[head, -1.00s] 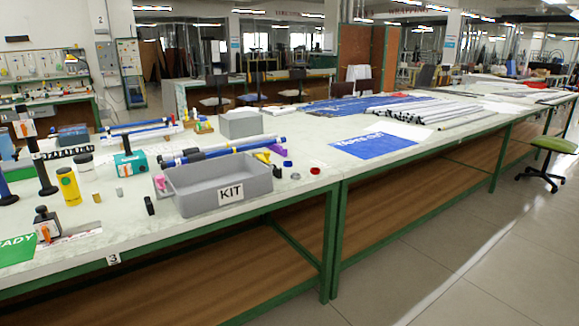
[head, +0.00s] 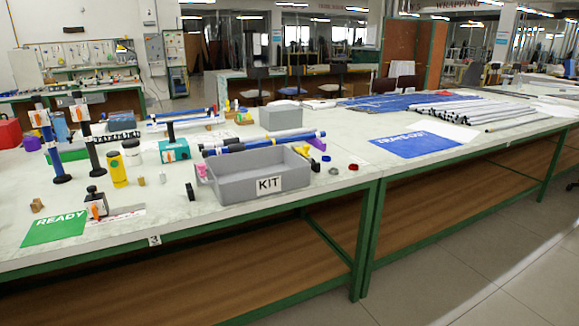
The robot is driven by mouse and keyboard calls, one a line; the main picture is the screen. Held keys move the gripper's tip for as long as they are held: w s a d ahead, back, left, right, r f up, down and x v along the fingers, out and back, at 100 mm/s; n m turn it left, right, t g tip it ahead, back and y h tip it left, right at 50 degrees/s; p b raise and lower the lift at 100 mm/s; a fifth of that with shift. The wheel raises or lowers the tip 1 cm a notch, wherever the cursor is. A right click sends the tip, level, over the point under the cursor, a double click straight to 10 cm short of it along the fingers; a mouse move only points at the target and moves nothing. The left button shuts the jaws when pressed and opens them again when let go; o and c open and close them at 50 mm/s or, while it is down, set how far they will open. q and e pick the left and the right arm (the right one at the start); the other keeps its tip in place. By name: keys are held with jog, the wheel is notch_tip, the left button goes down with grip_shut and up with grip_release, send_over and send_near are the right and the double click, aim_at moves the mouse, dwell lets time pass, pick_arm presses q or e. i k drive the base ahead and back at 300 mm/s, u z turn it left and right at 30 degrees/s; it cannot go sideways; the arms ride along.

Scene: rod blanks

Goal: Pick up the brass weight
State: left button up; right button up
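A tiny tan-gold piece (head: 141,181), which looks like the brass weight, stands on the white tabletop in the head view. It is just right of the yellow cylinder (head: 117,170) and left of a small greyish piece (head: 163,178). It is too small for me to be sure of its exact shape. Nothing covers it. Neither of my grippers shows in this view.
A grey KIT bin (head: 268,186) stands near the front edge, with a dark block (head: 190,191) left of it. A teal device (head: 174,151) is behind the weight. A black device with an orange lever (head: 96,203) and green READY sheet (head: 54,229) are front left.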

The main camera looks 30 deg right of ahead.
aim_at(140, 179)
jog(key=z, duration=0.1)
jog(key=i, duration=1.65)
jog(key=u, duration=0.85)
